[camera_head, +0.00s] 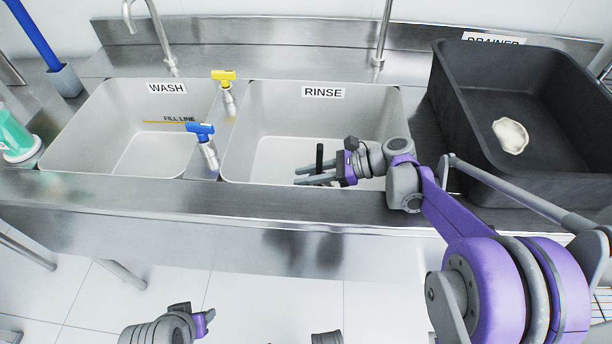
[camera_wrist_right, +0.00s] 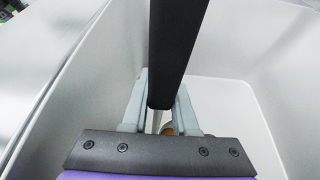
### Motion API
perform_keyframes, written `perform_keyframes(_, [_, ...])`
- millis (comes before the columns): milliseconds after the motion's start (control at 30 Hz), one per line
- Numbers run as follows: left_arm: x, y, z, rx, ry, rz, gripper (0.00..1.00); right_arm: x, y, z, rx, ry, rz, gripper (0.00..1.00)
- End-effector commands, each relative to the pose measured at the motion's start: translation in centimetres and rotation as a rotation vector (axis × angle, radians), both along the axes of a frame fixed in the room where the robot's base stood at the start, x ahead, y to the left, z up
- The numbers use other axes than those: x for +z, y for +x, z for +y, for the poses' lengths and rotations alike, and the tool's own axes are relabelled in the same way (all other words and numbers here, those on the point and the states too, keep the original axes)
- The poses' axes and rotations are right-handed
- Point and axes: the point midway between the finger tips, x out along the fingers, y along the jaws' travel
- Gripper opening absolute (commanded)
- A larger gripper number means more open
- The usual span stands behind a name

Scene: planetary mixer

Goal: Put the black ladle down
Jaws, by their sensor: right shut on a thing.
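The black ladle (camera_head: 319,157) shows in the head view as a short upright black piece at my right gripper (camera_head: 312,178). The right gripper is shut on it, over the front part of the rinse basin (camera_head: 262,160). In the right wrist view the ladle's black handle (camera_wrist_right: 176,45) runs from the top edge down to between the two grey fingers (camera_wrist_right: 162,115). A small brownish patch shows beyond the fingers; I cannot tell what it is. The ladle's bowl is not clearly seen. Part of my left arm (camera_head: 180,325) is low in the head view; its finger state is unclear.
The wash basin (camera_head: 75,125) lies left of the rinse basin. A blue-handled valve (camera_head: 203,135) and a yellow-handled valve (camera_head: 225,85) stand between them. A large black tub (camera_head: 455,115) at the right holds a pale flat thing (camera_head: 510,135). A green bottle (camera_head: 14,135) stands far left.

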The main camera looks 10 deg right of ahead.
Motion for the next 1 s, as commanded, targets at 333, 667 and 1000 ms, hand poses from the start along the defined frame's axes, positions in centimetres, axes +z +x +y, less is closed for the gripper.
perform_keyframes(333, [-0.3, 0.0, 0.0, 0.0, 0.0, 0.001, 0.5, -0.4, 0.0, 0.0, 0.0, 0.0, 0.0, 0.0])
perform_keyframes(667, [-0.9, 0.1, 0.0, 0.0, 0.0, 0.003, 0.5, -1.3, 0.0, 0.0, 0.0, 0.0, 0.0, 0.0])
perform_keyframes(1000, [-0.8, 0.1, 0.0, 0.0, 0.0, 0.003, 0.5, -1.2, 0.0, 0.0, 0.0, 0.0, 0.0, 0.57])
